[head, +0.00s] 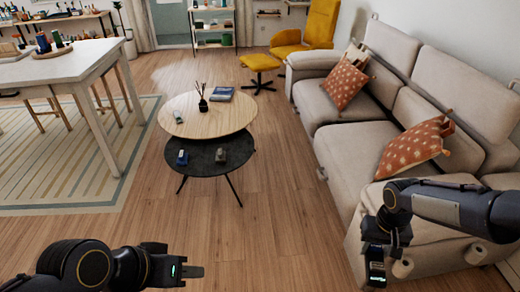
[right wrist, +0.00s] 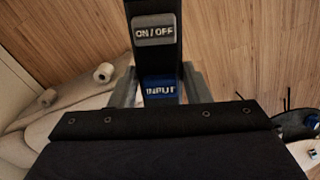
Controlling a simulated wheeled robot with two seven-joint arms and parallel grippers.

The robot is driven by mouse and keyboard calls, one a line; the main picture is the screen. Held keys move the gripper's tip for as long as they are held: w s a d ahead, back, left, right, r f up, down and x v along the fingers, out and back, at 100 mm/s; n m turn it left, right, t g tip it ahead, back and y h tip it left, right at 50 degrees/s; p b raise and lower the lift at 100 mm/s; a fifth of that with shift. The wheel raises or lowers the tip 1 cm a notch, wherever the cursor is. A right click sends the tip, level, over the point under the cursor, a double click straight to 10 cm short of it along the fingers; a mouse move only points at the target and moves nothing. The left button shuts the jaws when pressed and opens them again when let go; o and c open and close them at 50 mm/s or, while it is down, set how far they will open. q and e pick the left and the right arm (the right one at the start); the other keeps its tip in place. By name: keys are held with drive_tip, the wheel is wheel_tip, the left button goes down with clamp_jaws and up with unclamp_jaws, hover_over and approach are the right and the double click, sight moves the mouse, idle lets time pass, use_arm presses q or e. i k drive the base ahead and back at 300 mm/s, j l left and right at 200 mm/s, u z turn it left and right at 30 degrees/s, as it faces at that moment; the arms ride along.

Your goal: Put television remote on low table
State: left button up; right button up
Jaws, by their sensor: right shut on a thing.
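The black television remote (right wrist: 155,55), with a grey ON/OFF button and a blue INPUT button, is held between the fingers of my right gripper (right wrist: 158,88). In the head view my right gripper (head: 378,248) is at the lower right, beside the sofa's near end, with the remote (head: 376,272) hanging below it. The low table has a round pale wood top (head: 185,118) and a lower round black top (head: 215,168), ahead and to the left of the remote. My left gripper (head: 180,270) is low at the left, away from the table; its finger gap is unclear.
A reed diffuser (head: 203,100), a book (head: 222,94) and a small green item (head: 178,118) are on the wood top. Two small items, one blue (head: 182,158), sit on the black top. The sofa (head: 345,135) lines the right. Wooden floor (head: 270,210) between is clear.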

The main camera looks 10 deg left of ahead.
sight(207, 155)
drive_tip(key=i+u, duration=0.25)
drive_tip(key=u, duration=0.2)
drive_tip(key=i+u, duration=0.3)
drive_tip(key=u, duration=0.15)
drive_tip(key=i+u, duration=0.25)
drive_tip(key=u, duration=0.2)
drive_tip(key=i+l+u, duration=0.2)
drive_tip(key=u, duration=0.25)
drive_tip(key=i+l+u, duration=0.2)
drive_tip(key=l+u, duration=0.25)
drive_tip(key=i+l, duration=0.15)
drive_tip(key=l, duration=0.2)
drive_tip(key=i+l+u, duration=0.1)
drive_tip(key=l, duration=0.25)
drive_tip(key=i+l, duration=0.25)
drive_tip(key=i+l+u, duration=0.1)
drive_tip(key=l, duration=0.35)
drive_tip(key=i+l+u, duration=0.1)
drive_tip(key=l, duration=0.25)
drive_tip(key=i+l, duration=0.25)
drive_tip(key=l, duration=0.15)
